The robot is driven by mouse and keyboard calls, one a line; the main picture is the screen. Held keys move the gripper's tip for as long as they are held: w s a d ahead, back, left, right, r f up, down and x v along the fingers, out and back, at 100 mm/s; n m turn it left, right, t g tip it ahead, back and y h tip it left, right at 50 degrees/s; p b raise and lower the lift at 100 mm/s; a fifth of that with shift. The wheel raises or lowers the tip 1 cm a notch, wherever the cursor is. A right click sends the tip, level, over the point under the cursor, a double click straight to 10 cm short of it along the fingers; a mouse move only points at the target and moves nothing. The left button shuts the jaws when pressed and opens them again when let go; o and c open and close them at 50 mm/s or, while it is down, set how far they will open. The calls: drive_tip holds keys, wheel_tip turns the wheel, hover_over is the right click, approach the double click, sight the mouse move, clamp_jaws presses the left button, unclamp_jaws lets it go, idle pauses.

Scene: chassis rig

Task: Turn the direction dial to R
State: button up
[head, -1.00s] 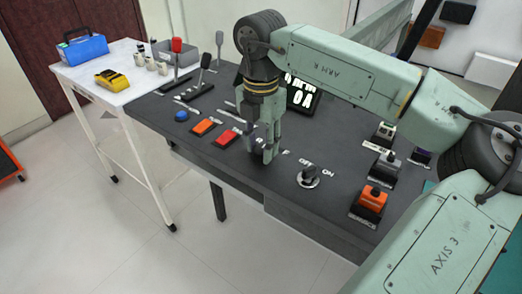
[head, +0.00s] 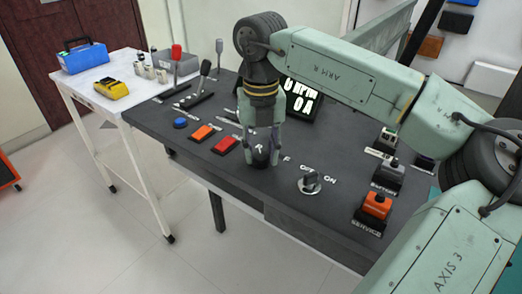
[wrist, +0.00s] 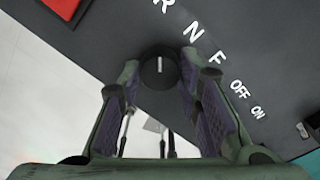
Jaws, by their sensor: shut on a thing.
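The direction dial (wrist: 159,66) is a black round knob with a white line on top. In the head view the dial (head: 261,155) sits near the front edge of the dark console. White letters R (wrist: 165,5), N (wrist: 193,32) and F (wrist: 217,57) curve beside it in the wrist view. The dial's white line runs straight up in that view, roughly toward the R. My gripper (head: 262,158) points down with a finger on each side of the dial, shut on it. In the wrist view the gripper (wrist: 158,82) hides the dial's near sides.
Red (head: 225,145) and orange (head: 201,132) buttons lie left of the dial. A lit display (head: 300,100) is behind.

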sight(261, 155)
idle(0.4)
drive_tip(key=o, duration=1.2)
drive_tip(key=shift+c, duration=0.2)
wheel_tip(261, 155, up, 12)
